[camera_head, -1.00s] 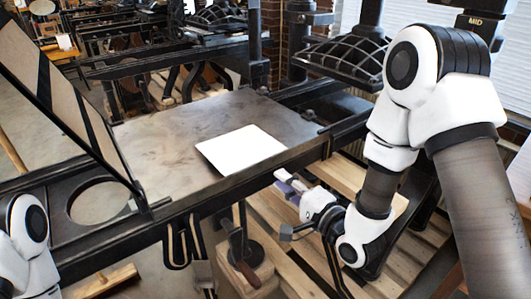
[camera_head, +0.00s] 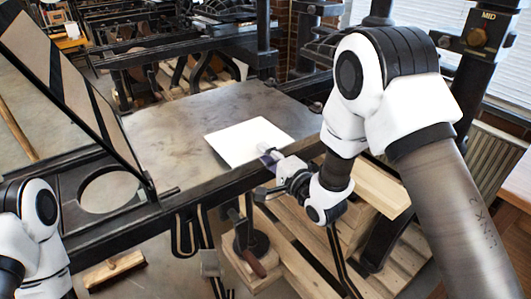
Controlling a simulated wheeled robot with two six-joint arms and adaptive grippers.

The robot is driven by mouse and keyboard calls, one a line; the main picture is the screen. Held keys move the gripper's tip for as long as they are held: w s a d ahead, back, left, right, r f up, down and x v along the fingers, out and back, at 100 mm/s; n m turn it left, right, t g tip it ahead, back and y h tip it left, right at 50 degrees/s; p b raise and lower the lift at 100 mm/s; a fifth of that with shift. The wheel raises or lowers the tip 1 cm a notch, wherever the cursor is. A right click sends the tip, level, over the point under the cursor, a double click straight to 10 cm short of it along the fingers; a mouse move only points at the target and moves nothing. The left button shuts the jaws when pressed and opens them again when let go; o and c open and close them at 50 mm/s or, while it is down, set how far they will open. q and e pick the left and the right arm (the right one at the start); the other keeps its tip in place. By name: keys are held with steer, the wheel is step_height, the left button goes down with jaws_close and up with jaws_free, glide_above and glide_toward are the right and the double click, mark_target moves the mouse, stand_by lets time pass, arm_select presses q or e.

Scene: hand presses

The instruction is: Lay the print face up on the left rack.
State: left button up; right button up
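The print (camera_head: 243,139) is a blank white sheet as seen from here, lying flat on the grey metal press bed (camera_head: 170,125) near its front edge. My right gripper (camera_head: 267,156) is at the sheet's near right edge, its fingers pointing left towards it. The fingertips are small and overlap the edge in view, so I cannot tell whether they touch or grip it. My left arm (camera_head: 38,215) shows at the lower left, but its gripper is out of view. I cannot make out a left rack.
A tilted hinged frame (camera_head: 60,80) stands left of the bed, above a dark plate with a round hole (camera_head: 110,190). A dark rail runs along the bed's front. A press post (camera_head: 480,50) stands at right.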

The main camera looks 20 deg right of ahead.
jaws_close()
step_height(320, 180, up, 3)
steer(key=p, duration=0.3)
steer(key=shift+r, duration=0.15)
steer(key=shift+s+d, duration=0.1)
steer(key=shift+s, duration=0.05)
steer(key=s+d+r+p, duration=0.1)
steer(key=s+d+r, duration=0.1)
steer(key=s, duration=0.4)
steer(key=shift+s+r, duration=0.15)
steer(key=shift+r, duration=0.2)
steer(key=shift+d, duration=0.1)
